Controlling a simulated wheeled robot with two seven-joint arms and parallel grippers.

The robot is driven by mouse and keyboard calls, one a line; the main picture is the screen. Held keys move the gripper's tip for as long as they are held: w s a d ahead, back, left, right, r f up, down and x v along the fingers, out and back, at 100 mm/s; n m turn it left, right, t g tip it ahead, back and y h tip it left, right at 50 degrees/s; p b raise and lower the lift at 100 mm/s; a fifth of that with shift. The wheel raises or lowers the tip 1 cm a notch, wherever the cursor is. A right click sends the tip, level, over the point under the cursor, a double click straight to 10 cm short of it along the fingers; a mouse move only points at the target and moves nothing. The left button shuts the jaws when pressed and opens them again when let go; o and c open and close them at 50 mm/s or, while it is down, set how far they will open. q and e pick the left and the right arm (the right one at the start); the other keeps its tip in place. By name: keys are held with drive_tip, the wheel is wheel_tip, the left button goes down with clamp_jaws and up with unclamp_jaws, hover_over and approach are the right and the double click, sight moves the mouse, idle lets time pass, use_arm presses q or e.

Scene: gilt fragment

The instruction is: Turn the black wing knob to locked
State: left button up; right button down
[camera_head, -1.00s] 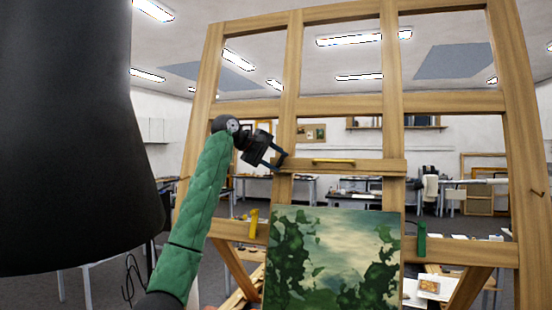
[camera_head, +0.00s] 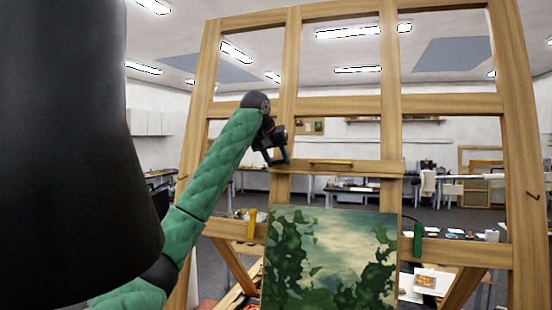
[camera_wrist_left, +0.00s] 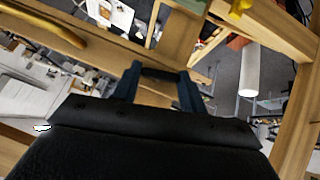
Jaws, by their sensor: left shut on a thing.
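The black wing knob (camera_wrist_left: 163,74) shows in the left wrist view as a dark bar between my fingertips, against the wooden easel. My left gripper (camera_head: 279,161) is at the left end of the easel's upper crossbar in the head view. It also shows in the left wrist view (camera_wrist_left: 158,80), with a finger on each side of the knob, shut on it. In the head view the knob is hidden by the gripper, and I cannot read its lock position. My right gripper is not in view.
The wooden easel (camera_head: 392,60) fills the middle and right. A green painting (camera_head: 330,255) stands below the crossbar (camera_head: 360,167), which carries a brass bar (camera_head: 331,162). A yellow clip (camera_head: 252,224) and a green one (camera_head: 418,238) sit on the lower rail. Tables stand behind.

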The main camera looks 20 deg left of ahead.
use_arm(q)
drive_tip(key=shift+d+m+y, duration=0.1)
drive_tip(key=shift+m+y, duration=0.4)
drive_tip(key=shift+y, duration=0.1)
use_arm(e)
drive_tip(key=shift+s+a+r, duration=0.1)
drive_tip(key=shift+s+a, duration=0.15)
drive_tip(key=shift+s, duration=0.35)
use_arm(q)
drive_tip(key=shift+y, duration=0.3)
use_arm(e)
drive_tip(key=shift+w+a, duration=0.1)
use_arm(q)
drive_tip(key=shift+m, duration=0.3)
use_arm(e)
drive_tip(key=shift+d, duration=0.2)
use_arm(q)
drive_tip(key=o, duration=1)
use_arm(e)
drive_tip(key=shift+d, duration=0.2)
